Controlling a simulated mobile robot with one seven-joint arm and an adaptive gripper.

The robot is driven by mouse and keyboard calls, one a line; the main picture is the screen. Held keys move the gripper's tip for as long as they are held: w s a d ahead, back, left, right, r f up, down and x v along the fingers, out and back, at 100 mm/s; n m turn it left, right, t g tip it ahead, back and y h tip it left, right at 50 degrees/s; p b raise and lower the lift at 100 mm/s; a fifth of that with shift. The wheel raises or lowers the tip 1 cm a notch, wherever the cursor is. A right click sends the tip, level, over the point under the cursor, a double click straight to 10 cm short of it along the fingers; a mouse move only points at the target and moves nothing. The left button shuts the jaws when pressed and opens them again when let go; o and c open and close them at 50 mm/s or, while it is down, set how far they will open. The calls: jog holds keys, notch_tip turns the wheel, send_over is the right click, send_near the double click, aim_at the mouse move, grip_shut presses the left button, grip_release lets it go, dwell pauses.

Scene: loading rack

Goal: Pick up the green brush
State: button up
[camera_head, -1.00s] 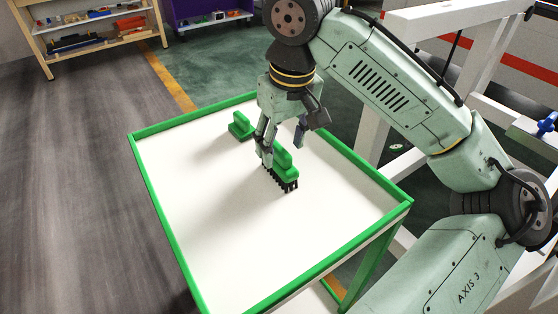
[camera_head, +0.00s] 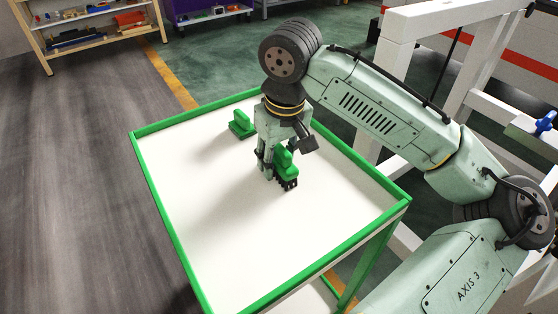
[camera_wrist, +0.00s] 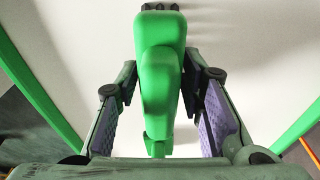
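A green brush (camera_head: 284,162) with dark bristles stands on the white tabletop near its middle. In the wrist view its green handle (camera_wrist: 160,75) runs up the centre of the picture. My gripper (camera_head: 272,168) is down at this brush, with its fingers on either side. In the wrist view my gripper (camera_wrist: 160,85) has both fingertips against the handle's sides. The bristles appear to be at table level; any small gap below is too small to tell. Part of the brush is hidden behind my gripper in the head view.
A second green object of similar shape (camera_head: 241,125) stands further back on the table. The white table (camera_head: 215,215) has a raised green rim, and its front and left are clear. A wooden shelf (camera_head: 95,38) and a purple cabinet (camera_head: 205,17) stand in the background. White frame beams (camera_head: 410,65) rise at right.

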aim_at(278, 147)
grip_shut()
jog(key=shift+r, duration=0.15)
jog(key=shift+r, duration=0.25)
jog(key=r, duration=0.1)
jog(key=r+b, duration=0.1)
jog(key=shift+s+r, duration=0.35)
jog(key=s, duration=0.5)
jog(key=s+d+r+b, duration=0.1)
jog(key=s, duration=0.4)
jog(key=s+b, duration=0.1)
jog(key=s, duration=0.4)
jog(key=shift+s+d+r, duration=0.15)
jog(key=shift+d+r, duration=0.1)
